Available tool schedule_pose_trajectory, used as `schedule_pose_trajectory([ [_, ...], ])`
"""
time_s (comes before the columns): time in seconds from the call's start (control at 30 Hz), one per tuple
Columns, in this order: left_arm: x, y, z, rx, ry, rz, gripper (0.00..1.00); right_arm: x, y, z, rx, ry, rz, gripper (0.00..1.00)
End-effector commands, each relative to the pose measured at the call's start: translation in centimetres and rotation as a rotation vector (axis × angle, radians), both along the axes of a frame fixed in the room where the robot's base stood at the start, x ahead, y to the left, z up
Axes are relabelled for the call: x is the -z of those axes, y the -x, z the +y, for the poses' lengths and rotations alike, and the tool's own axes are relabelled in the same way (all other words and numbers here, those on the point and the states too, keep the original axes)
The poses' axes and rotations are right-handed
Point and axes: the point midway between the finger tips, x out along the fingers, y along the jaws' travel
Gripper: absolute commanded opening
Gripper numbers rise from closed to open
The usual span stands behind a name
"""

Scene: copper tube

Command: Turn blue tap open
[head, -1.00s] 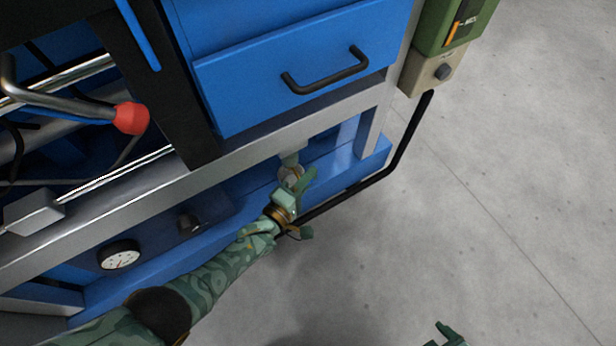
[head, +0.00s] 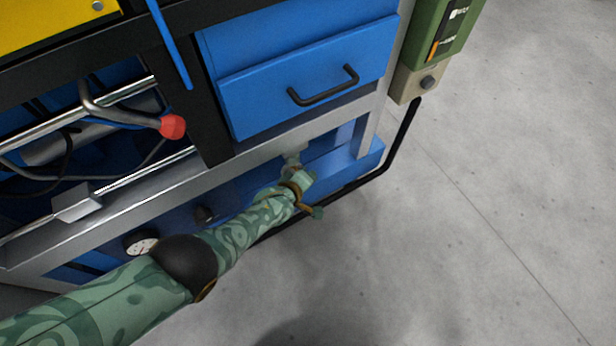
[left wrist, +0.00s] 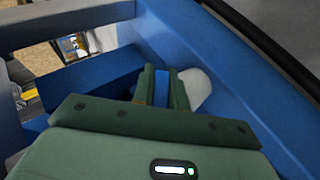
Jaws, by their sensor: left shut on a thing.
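My left arm, patterned green, reaches in from the lower left in the head view. Its gripper (head: 296,172) is at the lower blue frame below the drawer, at the frame's right end. In the left wrist view the two green fingers (left wrist: 161,88) are shut on a narrow blue piece, the blue tap's handle (left wrist: 160,85). A white rounded part (left wrist: 196,88) shows just right of the fingers. In the head view the tap is hidden by the gripper and wrist, so its turned angle cannot be told. My right gripper is not in view.
A blue drawer (head: 300,75) with a black handle (head: 325,88) is above the gripper. A grey frame rail (head: 130,210) runs close over the arm. A gauge (head: 141,243) and a dark knob (head: 205,214) are left. A black pipe (head: 403,145) bends around the right. Open floor (head: 480,230) lies right.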

Motion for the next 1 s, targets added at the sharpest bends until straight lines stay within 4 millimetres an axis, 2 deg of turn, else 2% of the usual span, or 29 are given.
schedule_pose_trajectory([
  [0.2,0.2,0.2,-0.3,0.001,-0.164,0.104,0.0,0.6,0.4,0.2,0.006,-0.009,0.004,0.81],
  [0.43,0.8,0.4,0.1,0.006,-0.355,0.214,0.0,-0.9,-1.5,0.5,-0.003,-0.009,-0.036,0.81],
  [0.7,0.9,0.5,0.5,0.008,-0.547,0.323,0.0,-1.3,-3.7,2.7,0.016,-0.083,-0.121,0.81],
  [1.0,0.9,0.7,0.8,0.006,-0.676,0.399,0.0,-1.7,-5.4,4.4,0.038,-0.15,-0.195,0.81],
])
